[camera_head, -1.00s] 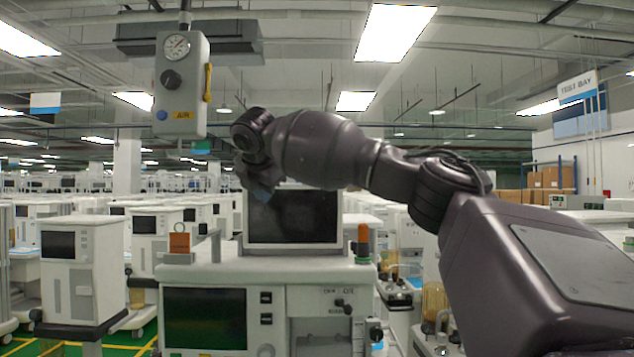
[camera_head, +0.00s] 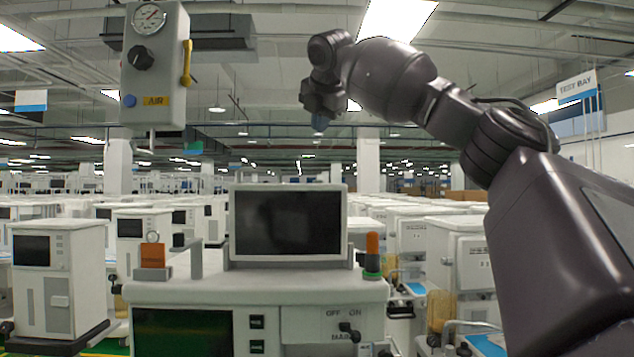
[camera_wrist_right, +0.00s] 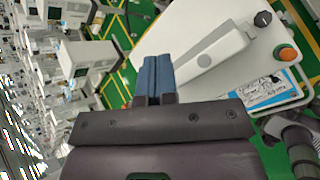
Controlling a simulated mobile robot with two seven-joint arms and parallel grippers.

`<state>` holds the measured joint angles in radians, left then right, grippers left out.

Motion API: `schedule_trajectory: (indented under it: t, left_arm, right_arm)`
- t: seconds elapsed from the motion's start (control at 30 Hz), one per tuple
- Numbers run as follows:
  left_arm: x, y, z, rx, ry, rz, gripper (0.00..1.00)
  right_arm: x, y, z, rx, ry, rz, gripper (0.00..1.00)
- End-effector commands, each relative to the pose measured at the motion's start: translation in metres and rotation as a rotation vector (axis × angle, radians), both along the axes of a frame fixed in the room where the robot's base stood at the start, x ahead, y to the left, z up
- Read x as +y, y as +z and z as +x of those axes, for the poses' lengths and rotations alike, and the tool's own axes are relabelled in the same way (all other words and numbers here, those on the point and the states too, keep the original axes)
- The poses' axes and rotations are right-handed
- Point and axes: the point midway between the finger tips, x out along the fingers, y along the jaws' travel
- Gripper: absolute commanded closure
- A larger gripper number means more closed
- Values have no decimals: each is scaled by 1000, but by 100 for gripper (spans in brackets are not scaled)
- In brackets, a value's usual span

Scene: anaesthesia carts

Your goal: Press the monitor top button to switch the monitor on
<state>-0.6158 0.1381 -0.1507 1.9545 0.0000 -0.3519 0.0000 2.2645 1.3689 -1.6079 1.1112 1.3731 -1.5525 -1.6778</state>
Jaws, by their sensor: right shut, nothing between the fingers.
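The monitor (camera_head: 288,222) stands upright on a white anaesthesia cart (camera_head: 205,291), its screen dark. In the right wrist view the monitor (camera_wrist_right: 226,47) shows from above as a pale bar. A small grey spot on its top may be the button; I cannot tell. In the head view no button can be made out on the top edge. My right gripper (camera_head: 320,122) is above the monitor's top edge, right of its middle in the picture, clear of it. Its blue fingers (camera_wrist_right: 158,78) are shut and empty, apart from the monitor in the picture. My left gripper is not in view.
An orange-topped post (camera_head: 372,252) stands at the monitor's right, an orange block (camera_head: 152,255) at its left. A hanging air panel (camera_head: 155,65) with a gauge is at upper left. Many other carts fill the background. The space above the monitor is open.

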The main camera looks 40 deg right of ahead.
Motion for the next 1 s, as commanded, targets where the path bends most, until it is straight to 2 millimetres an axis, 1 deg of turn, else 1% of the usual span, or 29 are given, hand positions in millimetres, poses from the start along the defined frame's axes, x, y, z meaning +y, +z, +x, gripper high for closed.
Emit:
schedule_trajectory:
  t: [0.27, 0.43, 0.57, 0.6, 0.8, 1.0]
  left_arm:
    - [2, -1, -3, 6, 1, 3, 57]
    - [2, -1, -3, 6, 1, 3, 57]
    - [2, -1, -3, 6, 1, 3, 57]
    - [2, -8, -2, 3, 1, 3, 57]
    - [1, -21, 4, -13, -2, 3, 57]
    - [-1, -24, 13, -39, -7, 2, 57]
  right_arm:
    - [0, -1, 0, 1, -1, 0, 100]
    - [-1, -9, 0, 1, -3, -1, 100]
    - [-1, -23, 1, 2, 0, -1, 100]
    - [-1, -29, 0, 0, -1, -1, 100]
    - [-1, -52, 1, -1, -1, 0, 100]
    - [-2, -70, 3, 2, 0, -1, 100]
